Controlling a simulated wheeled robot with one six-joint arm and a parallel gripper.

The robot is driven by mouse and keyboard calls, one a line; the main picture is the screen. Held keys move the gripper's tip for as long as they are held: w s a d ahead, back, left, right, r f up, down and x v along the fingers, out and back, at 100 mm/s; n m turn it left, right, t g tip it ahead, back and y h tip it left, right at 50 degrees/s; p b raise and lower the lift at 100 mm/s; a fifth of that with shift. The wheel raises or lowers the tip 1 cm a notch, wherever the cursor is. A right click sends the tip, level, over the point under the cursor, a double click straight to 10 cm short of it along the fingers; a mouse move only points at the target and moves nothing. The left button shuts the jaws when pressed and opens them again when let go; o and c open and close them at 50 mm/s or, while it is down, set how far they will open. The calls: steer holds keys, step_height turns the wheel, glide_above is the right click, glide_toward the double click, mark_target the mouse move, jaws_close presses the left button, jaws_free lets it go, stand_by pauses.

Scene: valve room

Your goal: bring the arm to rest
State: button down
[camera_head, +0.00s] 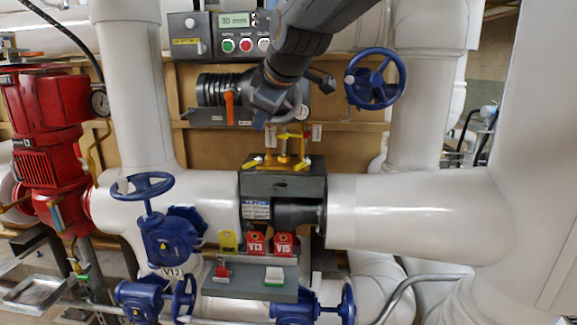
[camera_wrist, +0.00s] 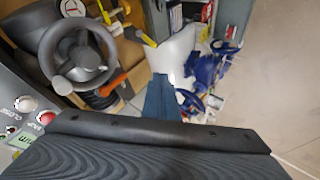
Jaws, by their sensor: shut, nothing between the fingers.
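My arm comes down from the top of the head view, and my gripper (camera_head: 261,122) hangs at its end in front of the grey motor unit. The fingers are together with nothing between them. In the wrist view the dark gripper fingers (camera_wrist: 163,98) point away from the camera, over white pipe. They look clear of the handles and wheels around them, though the exact gap to the motor unit is hard to judge.
The control box (camera_head: 223,35) and a blue handwheel (camera_head: 375,78) flank my arm. Below are a yellow clamp (camera_head: 283,155), red tags (camera_head: 256,243), and blue valves (camera_head: 170,235). A red pump (camera_head: 45,130) stands left. A grey handwheel (camera_wrist: 77,57) is close in the wrist view; floor (camera_wrist: 285,70) is open at right.

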steer(key=s+d+f+m+g+h, duration=0.25)
steer(key=s+d+f+m, duration=0.35)
steer(key=d+f, duration=0.55)
steer(key=s+d+f+m+g+h, duration=0.1)
steer(key=s+d+f+m+g, duration=0.3)
steer(key=s+d+f, duration=0.75)
steer(key=s+d+f+m+g, duration=0.1)
steer(key=s+f+m, duration=0.4)
steer(key=f, duration=0.5)
steer(key=shift+s+d+h, duration=0.35)
steer(key=shift+s+d, duration=0.55)
stand_by(1.5)
